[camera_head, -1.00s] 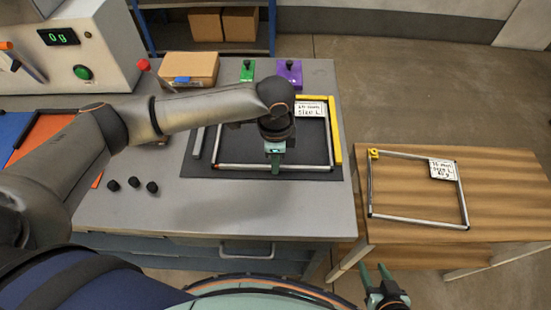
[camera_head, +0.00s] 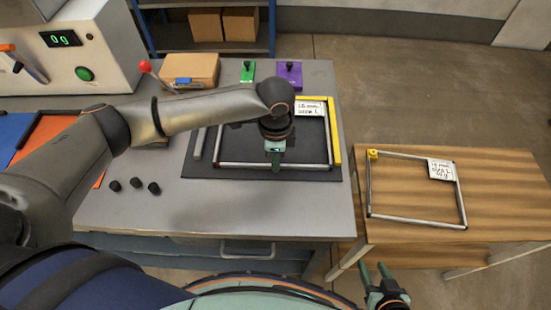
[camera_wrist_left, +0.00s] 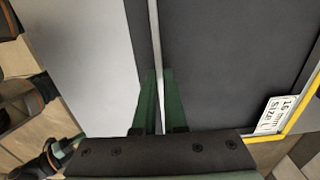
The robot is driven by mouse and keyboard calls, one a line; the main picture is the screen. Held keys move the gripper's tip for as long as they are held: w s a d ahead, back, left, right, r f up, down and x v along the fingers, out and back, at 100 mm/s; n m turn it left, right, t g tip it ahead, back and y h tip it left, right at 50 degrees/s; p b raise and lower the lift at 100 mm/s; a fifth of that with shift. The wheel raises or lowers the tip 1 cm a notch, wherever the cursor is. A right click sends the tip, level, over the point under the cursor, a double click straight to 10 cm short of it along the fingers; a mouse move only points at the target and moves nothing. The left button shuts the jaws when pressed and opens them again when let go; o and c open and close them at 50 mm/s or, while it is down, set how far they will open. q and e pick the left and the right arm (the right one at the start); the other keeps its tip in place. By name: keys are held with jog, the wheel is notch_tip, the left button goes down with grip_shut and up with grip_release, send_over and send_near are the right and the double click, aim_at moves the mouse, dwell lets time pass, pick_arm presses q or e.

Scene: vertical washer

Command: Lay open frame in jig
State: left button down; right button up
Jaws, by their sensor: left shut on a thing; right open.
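A metal frame (camera_head: 240,165) with a white label (camera_head: 310,109) lies on the dark jig mat (camera_head: 200,169) on the grey bench. The yellow stop bar (camera_head: 335,135) runs along its right side, with a yellow edge at the back too. My left gripper (camera_head: 275,166) is shut on the frame's near bar. In the left wrist view the green fingers (camera_wrist_left: 159,85) straddle that bar. My arm hides part of the frame's left and back. My right gripper (camera_head: 375,275) is open and empty in front of the bench, low, near the wooden table.
A second frame (camera_head: 418,222) with a label and a yellow corner lies on the wooden table (camera_head: 510,200). Green (camera_head: 247,72) and purple (camera_head: 290,73) holders, a cardboard box (camera_head: 190,69) and several black knobs (camera_head: 134,183) are on the bench. A machine with a display (camera_head: 80,45) stands at back left.

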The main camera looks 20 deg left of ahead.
pick_arm(q)
jog(key=c, duration=0.9)
grip_release()
notch_tip(320, 180, up, 3)
jog(key=p, duration=0.3)
jog(key=shift+p, duration=0.3)
jog(key=shift+r, duration=2.5)
